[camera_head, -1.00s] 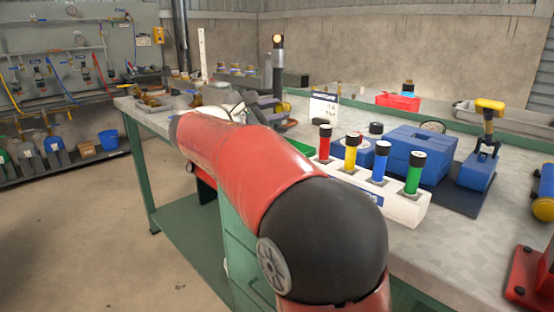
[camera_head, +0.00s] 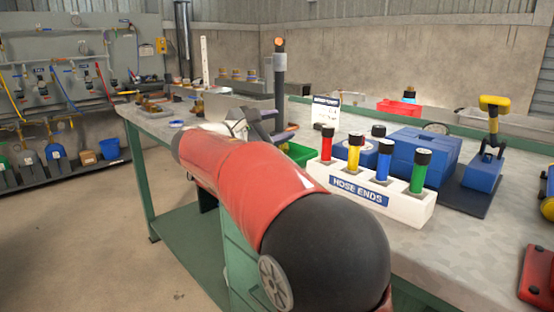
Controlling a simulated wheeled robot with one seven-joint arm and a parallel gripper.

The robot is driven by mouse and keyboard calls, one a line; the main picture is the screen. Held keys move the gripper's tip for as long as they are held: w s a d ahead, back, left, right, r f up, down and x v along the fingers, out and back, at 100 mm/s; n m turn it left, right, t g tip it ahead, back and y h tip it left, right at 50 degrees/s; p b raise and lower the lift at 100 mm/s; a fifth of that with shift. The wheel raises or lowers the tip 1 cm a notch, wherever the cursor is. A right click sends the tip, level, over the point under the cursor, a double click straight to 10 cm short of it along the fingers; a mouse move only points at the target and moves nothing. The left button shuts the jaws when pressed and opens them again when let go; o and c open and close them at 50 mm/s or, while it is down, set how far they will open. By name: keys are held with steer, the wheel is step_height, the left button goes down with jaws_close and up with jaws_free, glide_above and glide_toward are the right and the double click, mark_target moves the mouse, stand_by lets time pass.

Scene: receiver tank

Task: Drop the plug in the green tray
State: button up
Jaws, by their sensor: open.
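The green tray (camera_head: 299,153) sits on the bench behind my red arm, left of the white hose-ends rack. Only part of it shows; the arm and the rack cover the rest. My gripper (camera_head: 277,126) is at the far end of the arm, above and slightly left of the visible part of the tray. Its dark fingers are small and partly hidden, and they are open. I cannot make out the plug in this view, either in the tray or at the fingers.
The white rack (camera_head: 358,190) holds red, yellow, blue and green hose ends. A blue case (camera_head: 425,152) stands behind it. A dark post (camera_head: 279,85) rises near my gripper. A red bin (camera_head: 398,106) is farther back.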

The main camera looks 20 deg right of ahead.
steer(key=v, duration=0.8)
